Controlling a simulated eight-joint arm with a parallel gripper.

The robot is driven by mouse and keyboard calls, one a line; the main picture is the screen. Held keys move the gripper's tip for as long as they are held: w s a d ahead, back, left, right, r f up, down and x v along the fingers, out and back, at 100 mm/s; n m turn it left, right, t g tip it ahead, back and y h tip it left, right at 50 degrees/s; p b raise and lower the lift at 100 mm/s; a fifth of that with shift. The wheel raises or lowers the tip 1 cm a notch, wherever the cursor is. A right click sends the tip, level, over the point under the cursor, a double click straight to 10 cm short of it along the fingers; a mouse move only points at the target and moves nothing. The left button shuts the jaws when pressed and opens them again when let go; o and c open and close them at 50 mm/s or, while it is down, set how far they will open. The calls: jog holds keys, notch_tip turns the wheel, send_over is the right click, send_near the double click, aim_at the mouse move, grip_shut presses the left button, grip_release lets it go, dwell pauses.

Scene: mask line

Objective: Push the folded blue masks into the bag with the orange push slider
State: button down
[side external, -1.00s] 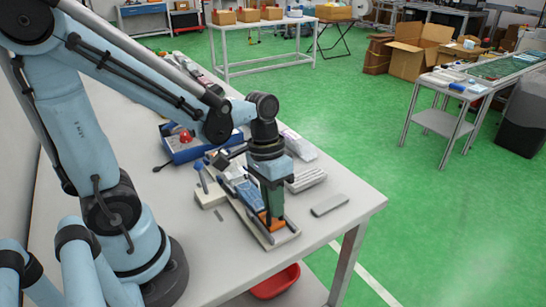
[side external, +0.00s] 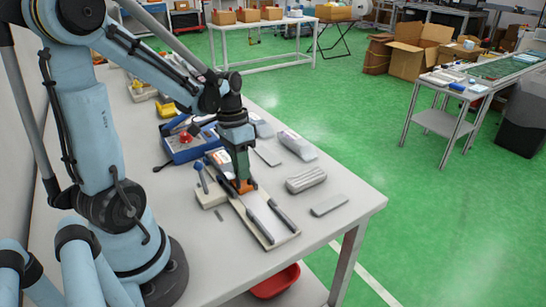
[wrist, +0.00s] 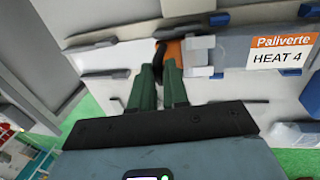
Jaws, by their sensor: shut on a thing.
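My gripper (side external: 241,178) is shut on the orange push slider (side external: 245,187), at the far end of the pale tray (side external: 268,220) with dark side rails. In the wrist view, the green fingers (wrist: 158,85) close on the orange slider (wrist: 173,53). The tray channel on the near side of the slider is bare. A greyish bag-like packet (side external: 221,159) lies just beyond the slider, partly behind my gripper. I cannot make out the folded blue masks; whether they are inside the bag cannot be told.
A blue sealer (side external: 188,148) with a red knob stands behind the tray; its Paliverte HEAT 4 label (wrist: 281,50) shows in the wrist view. A grey ribbed case (side external: 306,180), a flat grey item (side external: 329,205) and clear packets (side external: 297,145) lie to the right. The table's front corner is clear.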

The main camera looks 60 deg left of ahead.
jog(key=shift+a, duration=1.3)
jog(key=c, duration=1.1)
grip_release()
jog(key=shift+c, duration=0.2)
notch_tip(320, 180, up, 12)
jog(key=a, duration=0.2)
jog(key=shift+a, duration=0.15)
jog(key=shift+f, duration=0.1)
